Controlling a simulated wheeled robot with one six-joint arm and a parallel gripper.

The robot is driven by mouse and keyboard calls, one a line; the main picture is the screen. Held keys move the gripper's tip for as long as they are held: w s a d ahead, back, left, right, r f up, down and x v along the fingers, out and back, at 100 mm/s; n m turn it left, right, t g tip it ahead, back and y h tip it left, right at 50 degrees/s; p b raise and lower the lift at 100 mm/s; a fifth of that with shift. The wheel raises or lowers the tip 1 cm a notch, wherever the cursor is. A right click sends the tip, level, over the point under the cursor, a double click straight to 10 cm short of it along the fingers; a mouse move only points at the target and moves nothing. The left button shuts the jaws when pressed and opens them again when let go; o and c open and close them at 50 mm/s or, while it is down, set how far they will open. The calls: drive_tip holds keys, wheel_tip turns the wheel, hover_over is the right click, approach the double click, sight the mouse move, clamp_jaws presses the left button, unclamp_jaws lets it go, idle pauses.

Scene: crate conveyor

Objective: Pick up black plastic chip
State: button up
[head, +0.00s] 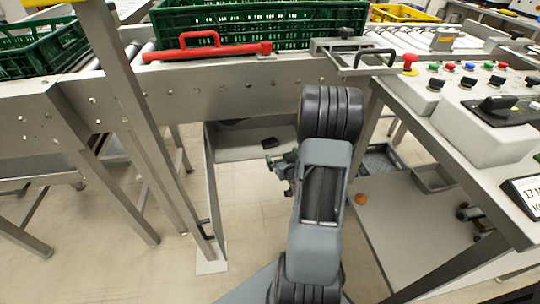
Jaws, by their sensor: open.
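A small flat black piece (270,143), which looks like the black plastic chip, lies on a light grey surface (228,148) under the conveyor, near the middle of the head view. My gripper (274,161) is open, just below this piece in the picture. It appears apart from it, though the depth between them is hard to judge. Nothing shows between the fingers. My arm hides part of the area to the right of the gripper.
The conveyor frame (235,90) crosses above, with a red clamp (205,52) and green crates (250,22). A steel post stands at left. At right is a control panel table (440,110); below it are an orange ball (361,199) and a grey bin (432,178).

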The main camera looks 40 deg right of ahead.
sight(271, 143)
drive_tip(key=shift+t, duration=0.3)
drive_tip(key=x, duration=0.3)
drive_tip(key=f+b+x, duration=0.1)
drive_tip(key=x, duration=0.1)
drive_tip(key=b+x, duration=0.1)
drive_tip(key=x, duration=0.2)
drive_tip(key=shift+w+d+f, duration=0.1)
drive_tip(key=shift+d+f, duration=0.1)
drive_tip(key=shift+f, duration=0.15)
drive_tip(key=x, duration=0.2)
drive_tip(key=b+x, duration=0.1)
drive_tip(key=shift+w+d+f, duration=0.15)
drive_tip(key=shift+w+f, duration=0.15)
drive_tip(key=shift+w+d+b, duration=0.25)
drive_tip(key=shift+w+b, duration=0.1)
drive_tip(key=shift+w, duration=0.35)
drive_tip(key=c, duration=0.9)
